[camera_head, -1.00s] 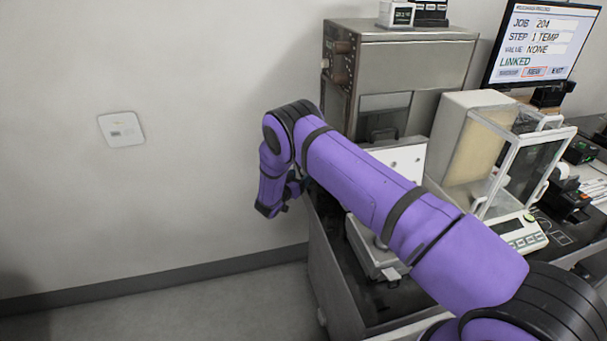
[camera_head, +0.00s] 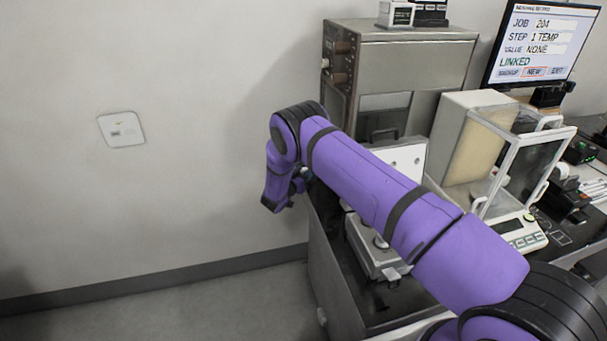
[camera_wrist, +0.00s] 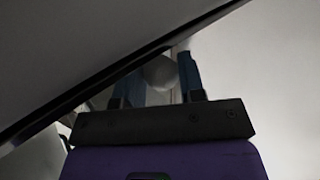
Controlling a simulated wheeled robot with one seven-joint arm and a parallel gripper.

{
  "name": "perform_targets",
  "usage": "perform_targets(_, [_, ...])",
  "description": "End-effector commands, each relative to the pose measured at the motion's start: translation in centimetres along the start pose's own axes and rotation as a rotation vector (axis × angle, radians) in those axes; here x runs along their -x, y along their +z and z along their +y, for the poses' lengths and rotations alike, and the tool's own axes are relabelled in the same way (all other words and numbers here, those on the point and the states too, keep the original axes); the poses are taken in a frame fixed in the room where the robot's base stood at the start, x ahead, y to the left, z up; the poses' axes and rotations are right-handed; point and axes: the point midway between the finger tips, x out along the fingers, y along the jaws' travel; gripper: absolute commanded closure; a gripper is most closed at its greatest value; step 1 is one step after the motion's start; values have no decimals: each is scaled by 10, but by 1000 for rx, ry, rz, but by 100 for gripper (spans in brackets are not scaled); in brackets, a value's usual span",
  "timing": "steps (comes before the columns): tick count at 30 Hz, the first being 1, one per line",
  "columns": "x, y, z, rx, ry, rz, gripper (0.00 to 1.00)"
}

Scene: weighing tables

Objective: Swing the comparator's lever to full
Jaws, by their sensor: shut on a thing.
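In the wrist view my gripper (camera_wrist: 161,64) shows two blue fingers closed about a pale grey rounded piece (camera_wrist: 160,74), which looks like a knob. Whether this is the lever's end I cannot tell for sure. A dark slanting surface covers the upper left of that view. In the head view my purple arm reaches across to the left edge of the bench, and its wrist hides most of the gripper. A low metal instrument (camera_head: 367,251) with a round top piece, perhaps the comparator, stands under the arm, partly hidden. No lever shows clearly there.
A steel cabinet (camera_head: 420,58) stands behind the arm. A white upright panel (camera_head: 407,160) is in front of it. To the right are a glass-sided balance (camera_head: 530,170) and a monitor (camera_head: 538,45). The floor (camera_head: 190,305) left of the bench is clear.

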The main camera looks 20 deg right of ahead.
Motion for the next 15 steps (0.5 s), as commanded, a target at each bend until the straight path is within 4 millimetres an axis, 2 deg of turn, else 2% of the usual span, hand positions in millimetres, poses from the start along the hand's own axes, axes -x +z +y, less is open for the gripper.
perform_targets(15, [14, 2, 28, 2, -319, 42, 100])
